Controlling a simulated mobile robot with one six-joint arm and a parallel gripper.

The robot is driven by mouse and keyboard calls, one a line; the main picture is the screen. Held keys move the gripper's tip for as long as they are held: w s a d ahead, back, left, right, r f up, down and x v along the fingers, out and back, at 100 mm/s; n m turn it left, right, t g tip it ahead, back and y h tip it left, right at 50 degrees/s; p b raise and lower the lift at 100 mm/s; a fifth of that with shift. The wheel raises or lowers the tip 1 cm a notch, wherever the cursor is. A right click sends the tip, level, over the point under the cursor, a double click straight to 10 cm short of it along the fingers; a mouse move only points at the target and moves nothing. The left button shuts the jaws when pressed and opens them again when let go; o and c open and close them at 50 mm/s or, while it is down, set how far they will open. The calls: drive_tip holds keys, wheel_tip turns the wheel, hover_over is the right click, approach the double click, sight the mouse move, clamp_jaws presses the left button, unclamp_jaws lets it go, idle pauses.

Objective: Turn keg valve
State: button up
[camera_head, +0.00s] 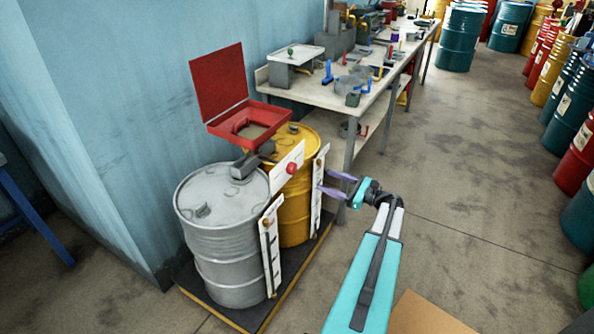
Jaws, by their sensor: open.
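A grey drum (225,240) and a yellow drum (291,215) stand side by side on a dark pallet (262,316) with a yellow edge. A small red round part (291,168), which may be the keg valve, sits on a white plate (280,179) near the top of the yellow drum. A tall white panel (270,250) stands at the grey drum's side. Another panel (317,192) stands by the yellow drum. My gripper (323,181) is open and empty, its two purple fingers pointing left beside this second panel. I cannot tell whether they touch it.
An open red box (222,127) sits above the drums. A workbench (325,92) with tools runs along the wall behind. Several coloured drums line the right side. The floor (450,200) between is clear. A brown board or box (425,315) lies at the bottom.

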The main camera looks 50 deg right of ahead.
sight(295, 169)
drive_tip(key=shift+w, duration=0.15)
drive_tip(key=shift+p+x, duration=1.6)
drive_tip(key=shift+x, duration=5.15)
drive_tip(key=shift+c, duration=0.6)
drive_tip(key=c, duration=1)
drive_tip(key=shift+o, duration=0.2)
